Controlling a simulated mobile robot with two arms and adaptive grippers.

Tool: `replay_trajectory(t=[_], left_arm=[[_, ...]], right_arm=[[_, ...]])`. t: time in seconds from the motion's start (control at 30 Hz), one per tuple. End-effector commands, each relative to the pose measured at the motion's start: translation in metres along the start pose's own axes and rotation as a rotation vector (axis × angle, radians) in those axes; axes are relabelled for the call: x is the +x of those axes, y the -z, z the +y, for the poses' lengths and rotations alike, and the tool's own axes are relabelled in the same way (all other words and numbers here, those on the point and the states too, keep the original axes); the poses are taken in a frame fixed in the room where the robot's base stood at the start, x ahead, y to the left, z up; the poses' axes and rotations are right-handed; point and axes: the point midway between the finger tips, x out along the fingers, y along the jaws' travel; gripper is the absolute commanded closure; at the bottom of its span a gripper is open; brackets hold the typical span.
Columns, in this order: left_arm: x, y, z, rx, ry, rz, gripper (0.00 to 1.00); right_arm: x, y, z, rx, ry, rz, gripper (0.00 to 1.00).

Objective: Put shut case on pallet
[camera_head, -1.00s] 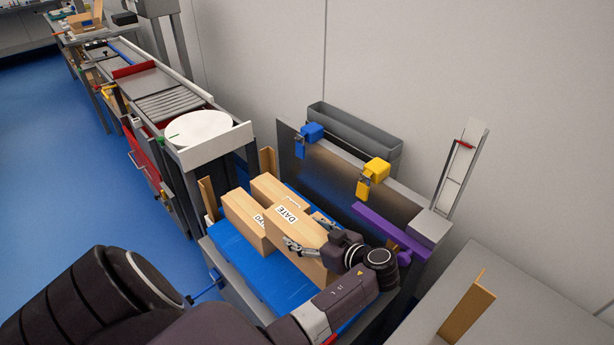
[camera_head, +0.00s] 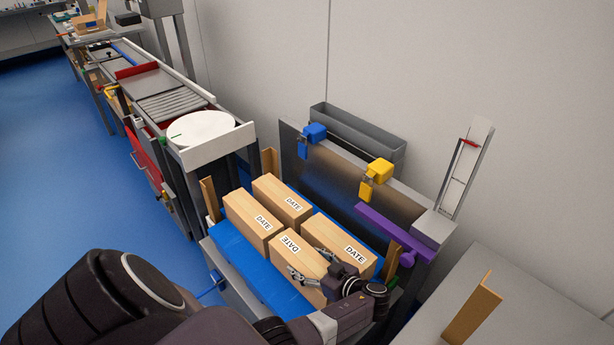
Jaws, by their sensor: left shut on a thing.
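The case in my left gripper (camera_head: 314,270) is a light-brown cardboard box (camera_head: 283,258) with a DATE label on top. It is at the near side of the blue pallet (camera_head: 250,263). My gripper is shut on its near right end. The case looks level with its neighbours; contact with the pallet below is hidden. Other shut cases with DATE labels stand on the pallet: one at the left (camera_head: 240,215), one at the back (camera_head: 275,195) and one at the right (camera_head: 337,237). My right gripper is not in view.
A steel panel (camera_head: 330,172) with a blue clamp (camera_head: 315,132) and a yellow clamp (camera_head: 378,170) stands behind the pallet. A purple bar (camera_head: 390,228) is at the right. Brown corner posts (camera_head: 210,200) edge the pallet. A white round table (camera_head: 200,130) is at the left.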

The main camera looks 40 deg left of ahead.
Motion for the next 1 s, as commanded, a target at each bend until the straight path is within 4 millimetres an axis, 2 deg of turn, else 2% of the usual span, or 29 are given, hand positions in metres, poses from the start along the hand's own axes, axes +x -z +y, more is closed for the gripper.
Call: replay_trajectory(t=[0.2, 0.47, 0.5, 0.63, 1.0], left_arm=[[0.007, -0.014, 0.003, -0.003, -0.003, 0.007, 0.93], [0.007, -0.015, 0.002, -0.004, -0.003, 0.006, 0.93], [0.008, -0.019, 0.000, 0.000, -0.001, -0.002, 0.32], [0.008, -0.019, 0.000, 0.000, -0.001, -0.001, 0.18], [0.002, -0.020, 0.001, 0.000, -0.002, -0.002, 0.18]], right_arm=[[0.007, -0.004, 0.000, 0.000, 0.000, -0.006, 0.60], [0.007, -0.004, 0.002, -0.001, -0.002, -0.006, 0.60], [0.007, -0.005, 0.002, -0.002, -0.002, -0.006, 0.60], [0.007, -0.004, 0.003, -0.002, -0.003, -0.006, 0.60], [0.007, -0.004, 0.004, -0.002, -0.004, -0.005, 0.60]])
